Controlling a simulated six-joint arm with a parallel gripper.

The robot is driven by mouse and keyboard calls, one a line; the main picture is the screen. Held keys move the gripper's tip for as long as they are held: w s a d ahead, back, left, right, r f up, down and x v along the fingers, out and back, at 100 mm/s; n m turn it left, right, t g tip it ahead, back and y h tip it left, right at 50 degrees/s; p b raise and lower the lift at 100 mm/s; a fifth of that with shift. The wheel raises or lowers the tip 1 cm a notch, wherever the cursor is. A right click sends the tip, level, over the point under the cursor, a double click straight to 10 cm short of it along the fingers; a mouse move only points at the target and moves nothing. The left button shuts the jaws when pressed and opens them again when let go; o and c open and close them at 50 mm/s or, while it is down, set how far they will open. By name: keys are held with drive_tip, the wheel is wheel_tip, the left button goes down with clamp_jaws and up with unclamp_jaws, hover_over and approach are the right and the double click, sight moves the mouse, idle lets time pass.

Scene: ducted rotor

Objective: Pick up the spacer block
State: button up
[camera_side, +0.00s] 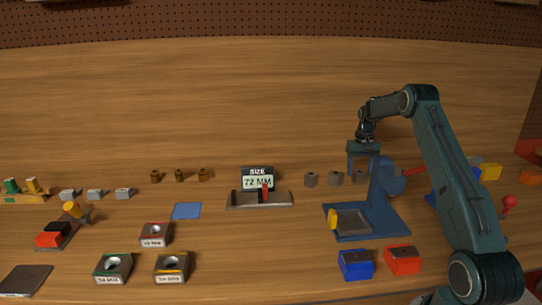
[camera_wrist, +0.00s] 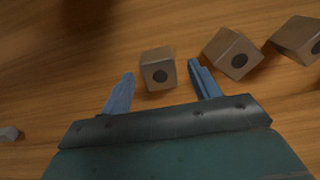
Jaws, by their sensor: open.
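Several small blocks could be the spacer block; no label tells which. Three grey-brown blocks with dark round holes stand in a row: left (camera_side: 311,179), middle (camera_side: 336,178) and right (camera_side: 361,177). In the wrist view, one block (camera_wrist: 158,68) lies in the gap between my fingertips, with a second block (camera_wrist: 232,53) just right of the right finger and a third (camera_wrist: 298,40) at the right edge. My gripper (camera_side: 363,167) is open and empty, near the right end of the row in the side view. The fingers (camera_wrist: 161,75) do not visibly touch the block between them.
A blue press-like fixture (camera_side: 372,222) stands close in front of my gripper. A display reading 72 MM (camera_side: 258,181) and a grey gauge base (camera_side: 245,200) stand left of the row. Brown pieces (camera_side: 179,175) sit further left. The wood behind the row is clear.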

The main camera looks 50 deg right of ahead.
sight(359, 171)
drive_tip(key=shift+f, duration=1.35)
drive_tip(key=c, duration=1.1)
drive_tip(key=shift+r, duration=0.15)
wheel_tip(359, 171, up, 20)
